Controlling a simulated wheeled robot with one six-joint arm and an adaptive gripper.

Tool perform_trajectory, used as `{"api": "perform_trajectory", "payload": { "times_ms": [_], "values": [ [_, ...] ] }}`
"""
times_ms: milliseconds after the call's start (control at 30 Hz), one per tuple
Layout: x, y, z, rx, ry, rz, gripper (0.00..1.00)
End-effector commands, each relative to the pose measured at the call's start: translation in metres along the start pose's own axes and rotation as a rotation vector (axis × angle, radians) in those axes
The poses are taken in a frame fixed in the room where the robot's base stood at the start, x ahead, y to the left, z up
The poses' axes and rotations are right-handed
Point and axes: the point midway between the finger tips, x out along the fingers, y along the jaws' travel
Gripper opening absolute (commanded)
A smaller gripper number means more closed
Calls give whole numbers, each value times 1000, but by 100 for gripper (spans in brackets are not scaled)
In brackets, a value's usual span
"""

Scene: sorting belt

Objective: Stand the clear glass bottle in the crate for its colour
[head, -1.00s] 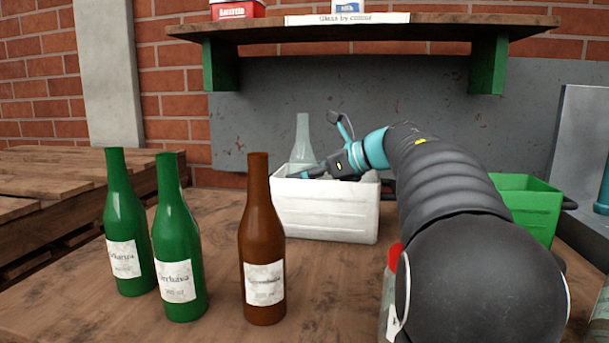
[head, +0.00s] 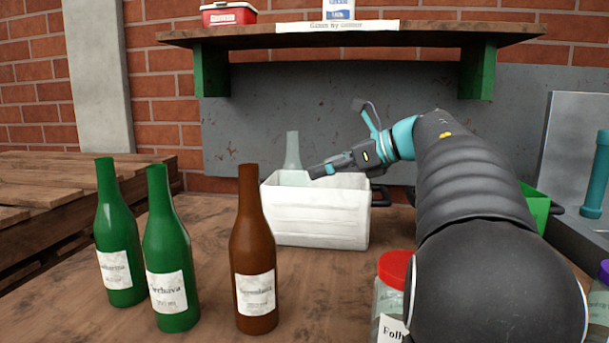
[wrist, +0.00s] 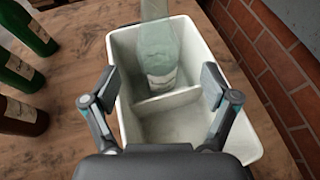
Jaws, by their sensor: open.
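The clear glass bottle (head: 292,152) stands upright in the white crate (head: 318,217); its neck rises above the rim. In the wrist view the bottle (wrist: 160,62) is in the far compartment of the crate (wrist: 190,97), beyond a low divider. My gripper (head: 318,172) is at the crate's rim, to the right of the bottle and apart from it. In the wrist view its fingers (wrist: 152,92) are spread wide with nothing between them. The bottle's lower part is hidden by the crate wall in the head view.
Two green bottles (head: 168,250) and a brown bottle (head: 255,250) stand at the left front of the table. A red-lidded jar (head: 392,290) stands beside my arm. A green crate (head: 537,208) is partly hidden behind my arm. A shelf (head: 350,36) hangs above.

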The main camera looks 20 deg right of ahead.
Motion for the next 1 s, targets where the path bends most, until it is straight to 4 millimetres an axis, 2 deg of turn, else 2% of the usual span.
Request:
{"api": "perform_trajectory", "payload": {
  "times_ms": [100,333,1000],
  "values": [
    [-22,0,0,1,0,-3,86],
    [-44,0,0,0,0,0,86],
    [-47,0,0,0,0,1,86]
  ]
}}
